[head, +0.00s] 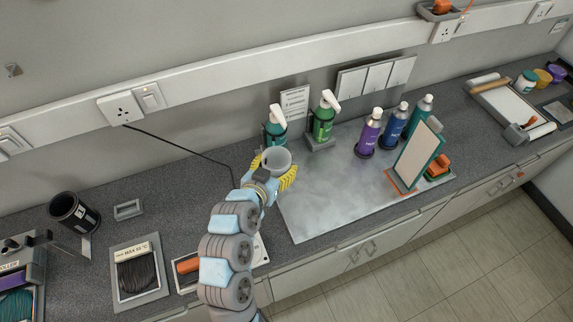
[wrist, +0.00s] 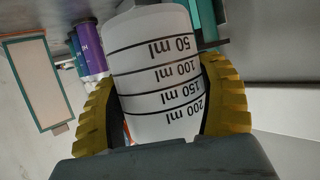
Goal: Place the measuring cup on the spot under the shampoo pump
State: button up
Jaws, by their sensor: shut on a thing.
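My gripper (head: 275,176), with yellow ribbed fingers, is shut on the measuring cup (head: 275,160). In the wrist view the cup (wrist: 155,75) is whitish with black volume marks, held between both fingers. In the head view the cup is in front of a teal pump bottle (head: 275,125) with a white head, which it partly hides. A green pump bottle (head: 323,118) with a white head stands to the right on a grey stand. I cannot tell which bottle is the shampoo. The spot under the pump cannot be made out.
A grey metal-like mat (head: 330,205) has clear room right of the gripper. Purple (head: 368,134) and blue (head: 394,127) bottles and a framed panel (head: 416,156) stand at its right. A black cable (head: 185,148) runs along the counter to the left.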

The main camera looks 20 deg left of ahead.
jog(key=w+f, duration=0.7)
jog(key=w, duration=0.1)
jog(key=shift+a+f+b, duration=0.25)
jog(key=shift+a+b, duration=0.05)
jog(key=shift+b, duration=0.1)
jog(key=shift+f, duration=1.5)
jog(key=shift+f+b, duration=0.15)
jog(key=shift+b, duration=0.25)
jog(key=o, duration=1.1)
jog(key=shift+r, duration=0.25)
jog(key=p+v, duration=0.1)
jog(key=v, duration=1.1)
jog(key=shift+f, duration=0.1)
